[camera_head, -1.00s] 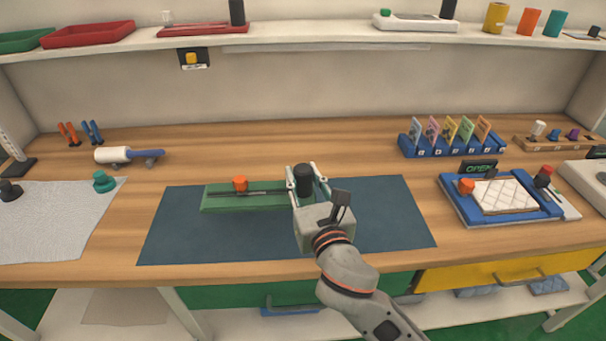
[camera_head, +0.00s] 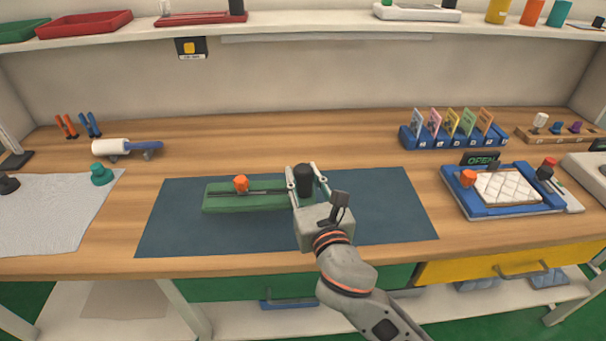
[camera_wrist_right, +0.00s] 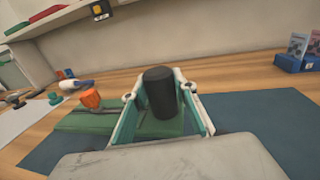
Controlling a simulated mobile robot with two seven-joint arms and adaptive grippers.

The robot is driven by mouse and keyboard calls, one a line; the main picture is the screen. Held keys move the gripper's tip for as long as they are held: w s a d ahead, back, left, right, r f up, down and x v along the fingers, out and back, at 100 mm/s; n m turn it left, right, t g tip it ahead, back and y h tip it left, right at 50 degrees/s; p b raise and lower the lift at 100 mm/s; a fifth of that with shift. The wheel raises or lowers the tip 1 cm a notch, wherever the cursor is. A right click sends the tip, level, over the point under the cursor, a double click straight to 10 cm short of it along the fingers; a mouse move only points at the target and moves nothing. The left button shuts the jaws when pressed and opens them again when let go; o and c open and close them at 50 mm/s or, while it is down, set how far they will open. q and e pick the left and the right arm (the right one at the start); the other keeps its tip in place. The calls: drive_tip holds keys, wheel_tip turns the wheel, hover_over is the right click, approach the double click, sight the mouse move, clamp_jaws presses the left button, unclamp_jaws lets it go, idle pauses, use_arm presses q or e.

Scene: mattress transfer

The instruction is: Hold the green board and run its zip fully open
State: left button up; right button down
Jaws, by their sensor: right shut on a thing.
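The green board (camera_head: 228,203) lies on the dark blue mat, with a dark zip line along its top. An orange knob (camera_head: 241,184) stands near its left part. A black cylindrical post (camera_head: 303,179) stands at its right end. My right gripper (camera_head: 306,182) is shut on the black post, one finger on each side. In the right wrist view the black post (camera_wrist_right: 161,92) is upright between the fingers, with the orange knob (camera_wrist_right: 91,98) to the left on the board (camera_wrist_right: 85,122). My left gripper is not in view.
The dark blue mat (camera_head: 385,215) is bare around the board. A blue tray with a white quilted pad (camera_head: 507,190) and a card rack (camera_head: 452,141) stand to the right. A grey cloth (camera_head: 50,220), a teal knob (camera_head: 101,174) and a white roller (camera_head: 112,147) lie to the left.

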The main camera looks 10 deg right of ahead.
sight(303, 195)
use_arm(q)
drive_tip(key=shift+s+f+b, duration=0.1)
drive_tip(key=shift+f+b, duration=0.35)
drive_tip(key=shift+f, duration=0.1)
use_arm(e)
drive_tip(key=shift+f, duration=0.85)
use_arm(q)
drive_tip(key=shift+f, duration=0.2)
use_arm(e)
drive_tip(key=shift+f, duration=0.35)
